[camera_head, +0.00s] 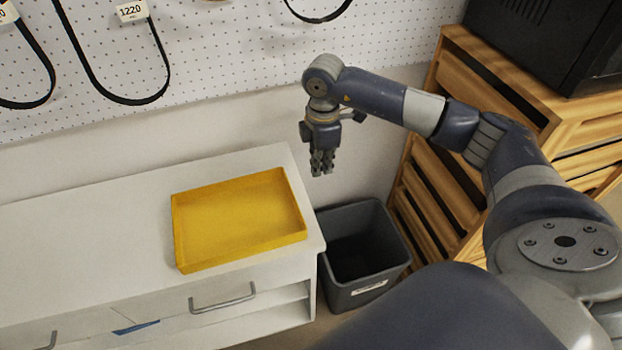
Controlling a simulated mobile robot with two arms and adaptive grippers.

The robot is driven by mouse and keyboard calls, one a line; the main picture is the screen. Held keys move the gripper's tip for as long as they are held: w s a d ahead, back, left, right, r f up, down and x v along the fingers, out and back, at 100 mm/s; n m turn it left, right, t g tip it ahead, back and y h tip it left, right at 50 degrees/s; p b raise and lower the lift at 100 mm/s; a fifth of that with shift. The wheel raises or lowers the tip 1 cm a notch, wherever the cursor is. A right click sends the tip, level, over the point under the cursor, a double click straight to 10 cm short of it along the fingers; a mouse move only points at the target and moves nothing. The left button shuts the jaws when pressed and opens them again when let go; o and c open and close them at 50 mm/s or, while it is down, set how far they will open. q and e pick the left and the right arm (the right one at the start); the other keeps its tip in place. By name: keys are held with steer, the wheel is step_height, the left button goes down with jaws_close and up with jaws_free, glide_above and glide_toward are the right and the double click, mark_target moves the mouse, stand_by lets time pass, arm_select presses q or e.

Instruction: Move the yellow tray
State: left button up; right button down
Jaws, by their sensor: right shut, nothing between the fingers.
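The yellow tray (238,222) is shallow and rectangular and looks empty. It lies flat at the right end of the white cabinet's top, close to the front edge. My right gripper (321,172) points down, shut and empty. In the picture it is just right of the tray's far right corner and above the dark bin, apart from the tray. My left gripper is not in view.
The white cabinet (80,235) has clear room left of the tray. A dark grey bin (365,287) stands at its right end. A slatted wooden crate (440,190) with a black box (550,40) on top is at the right. A pegboard (230,60) with hanging belts is behind.

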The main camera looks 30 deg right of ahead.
mark_target(305, 201)
steer(key=a+f+p, duration=0.1)
steer(key=f, duration=0.2)
steer(key=a+f+p, duration=0.1)
steer(key=f, duration=0.2)
steer(key=a+f+p, duration=0.1)
steer(key=f, duration=0.2)
steer(key=shift+w+a+p, duration=0.1)
steer(key=shift+w+p, duration=0.25)
steer(key=shift+p, duration=0.05)
steer(key=shift+w+a+f, duration=0.1)
steer(key=shift+a, duration=0.4)
steer(key=shift+d+f, duration=0.1)
